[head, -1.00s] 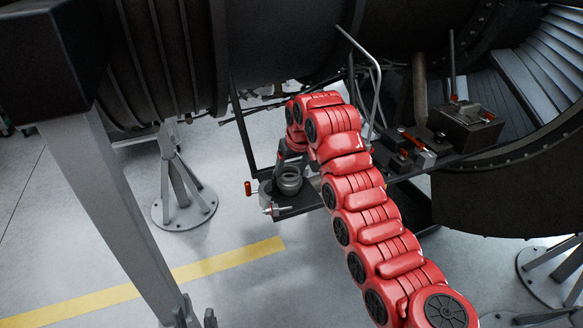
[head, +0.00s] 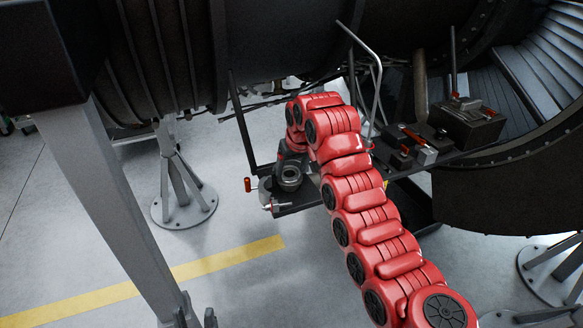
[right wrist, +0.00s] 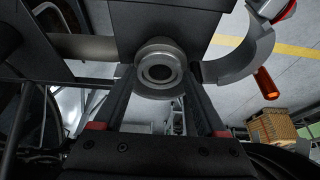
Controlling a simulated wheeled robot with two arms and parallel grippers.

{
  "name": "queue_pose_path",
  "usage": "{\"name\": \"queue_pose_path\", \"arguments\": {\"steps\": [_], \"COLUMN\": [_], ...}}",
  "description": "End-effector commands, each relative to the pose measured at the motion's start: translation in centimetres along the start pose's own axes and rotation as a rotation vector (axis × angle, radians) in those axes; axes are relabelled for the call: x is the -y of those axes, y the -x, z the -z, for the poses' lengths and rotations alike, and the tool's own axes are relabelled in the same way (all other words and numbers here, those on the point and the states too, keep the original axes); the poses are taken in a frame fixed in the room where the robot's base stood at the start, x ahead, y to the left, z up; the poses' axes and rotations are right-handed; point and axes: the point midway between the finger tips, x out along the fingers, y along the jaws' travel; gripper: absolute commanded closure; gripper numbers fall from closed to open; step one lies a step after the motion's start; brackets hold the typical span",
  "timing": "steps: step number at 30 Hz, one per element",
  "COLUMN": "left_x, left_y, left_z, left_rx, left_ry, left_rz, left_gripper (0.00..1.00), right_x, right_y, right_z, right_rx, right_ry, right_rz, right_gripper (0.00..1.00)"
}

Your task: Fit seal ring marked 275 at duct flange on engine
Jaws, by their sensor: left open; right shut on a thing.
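A grey seal ring (right wrist: 140,76) with a stepped round face sits between the fingertips of my right gripper (right wrist: 160,88) in the right wrist view. My right gripper is shut on it. No number is readable. In the head view the ring (head: 291,184) shows at the left end of a dark shelf under the engine (head: 290,45); my red right arm hides most of the gripper. I cannot tell whether the ring touches anything beneath it. A curved grey clamp (right wrist: 248,64) stands beside it in the right wrist view. The duct flange is not clearly identifiable. My left gripper is not in view.
The dark shelf (head: 300,205) carries blocks with red parts (head: 415,147) on its right. Thin bars and a bent grey rod (head: 377,85) rise beside my arm. A red handle (head: 252,184) projects at the left. A grey stand (head: 181,195) stands on open floor.

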Motion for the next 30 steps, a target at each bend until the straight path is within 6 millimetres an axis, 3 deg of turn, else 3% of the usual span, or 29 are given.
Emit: {"name": "queue_pose_path", "arguments": {"steps": [15, 16, 18, 20, 30], "left_x": [-0.02, -0.02, -0.02, -0.02, -0.02], "left_y": [0.32, 0.33, 0.32, 0.33, 0.32], "left_z": [-0.05, -0.06, -0.06, -0.06, -0.05], "left_rx": [0.000, 0.000, 0.000, 0.000, 0.000], "left_ry": [0.000, 0.000, 0.000, 0.000, 0.000], "left_rz": [0.000, 0.000, 0.000, 0.000, 0.000], "left_gripper": [0.50, 0.50, 0.50, 0.50, 0.50], "right_x": [0.02, 0.03, 0.03, 0.01, -0.04], "right_y": [-0.45, -0.46, -0.46, -0.44, -0.39], "right_z": [-0.23, -0.23, -0.23, -0.22, -0.16], "right_rx": [0.002, 0.003, 0.003, 0.002, 0.000], "right_ry": [0.000, 0.000, 0.000, 0.000, 0.000], "right_rz": [0.001, 0.001, 0.001, 0.000, 0.000], "right_gripper": [0.93, 0.24, 0.12, 0.01, 0.00]}}
